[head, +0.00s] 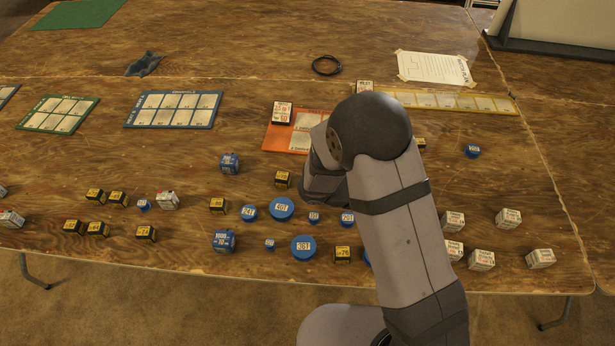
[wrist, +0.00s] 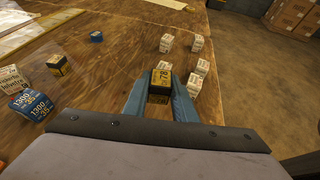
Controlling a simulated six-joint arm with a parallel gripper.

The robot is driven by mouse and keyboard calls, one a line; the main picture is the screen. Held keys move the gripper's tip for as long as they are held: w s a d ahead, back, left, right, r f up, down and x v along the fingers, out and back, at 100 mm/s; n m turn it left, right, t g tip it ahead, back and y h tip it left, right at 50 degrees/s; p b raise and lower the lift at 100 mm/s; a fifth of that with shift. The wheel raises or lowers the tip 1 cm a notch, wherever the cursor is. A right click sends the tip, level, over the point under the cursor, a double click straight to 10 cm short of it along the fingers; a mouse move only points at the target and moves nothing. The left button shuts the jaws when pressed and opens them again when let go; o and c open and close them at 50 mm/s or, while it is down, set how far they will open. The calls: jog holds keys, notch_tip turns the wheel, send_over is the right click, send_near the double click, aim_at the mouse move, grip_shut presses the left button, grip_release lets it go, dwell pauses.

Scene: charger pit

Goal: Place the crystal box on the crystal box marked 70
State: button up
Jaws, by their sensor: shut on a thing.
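My gripper (wrist: 160,88) is shut on a small black box with a yellow top label (wrist: 162,78), a crystal box, in the wrist view. The label looks like 70 or 78; I cannot tell which. The box sits between the two blue fingers; whether it touches the table is unclear. In the head view my arm hides the fingers and the held box. Other crystal boxes stand on the table, such as one left of my arm (head: 283,179), one that seems marked 76 (head: 342,255) and one at the left (head: 146,234). I cannot make out a 70 among them.
Blue round pieces (head: 282,209) and white boxes (head: 481,260) stand around my arm. An orange board (head: 275,143) with a white-and-black box (head: 282,113) lies behind. A yellow board (head: 450,101) and blue board (head: 173,109) lie farther back. The table's front edge is close.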

jog(key=a+f+n+t+b, duration=0.1)
jog(key=a, duration=0.2)
jog(key=w+a+f+t+b, duration=0.1)
jog(key=a+b, duration=0.1)
jog(key=a, duration=0.1)
jog(key=w+a+f+n+y+b, duration=0.1)
jog(key=a+b, duration=0.1)
jog(key=a, duration=0.1)
jog(key=shift+w+a+f+n+t, duration=0.2)
jog(key=shift+a+f+n+t, duration=0.1)
jog(key=shift+a+t, duration=0.1)
jog(key=w+a+n+t+b, duration=0.1)
jog(key=a, duration=0.2)
jog(key=a+t+y+b, duration=0.1)
jog(key=a, duration=0.3)
jog(key=w+a+r+n+b, duration=0.1)
jog(key=a, duration=0.3)
jog(key=shift+w+n+t+y+b, duration=0.3)
jog(key=shift+t+b, duration=0.05)
jog(key=shift+t, duration=0.05)
jog(key=w+a+r+n+t+y+b, duration=0.1)
jog(key=w+a+r+n+t, duration=0.15)
jog(key=a, duration=0.35)
notch_tip(320, 180, up, 6)
jog(key=n+t+y, duration=0.2)
jog(key=n+y, duration=0.2)
send_over(281, 178)
jog(key=shift+w+a+f+y, duration=0.1)
jog(key=shift+f+y, duration=0.05)
jog(key=shift+y, duration=0.25)
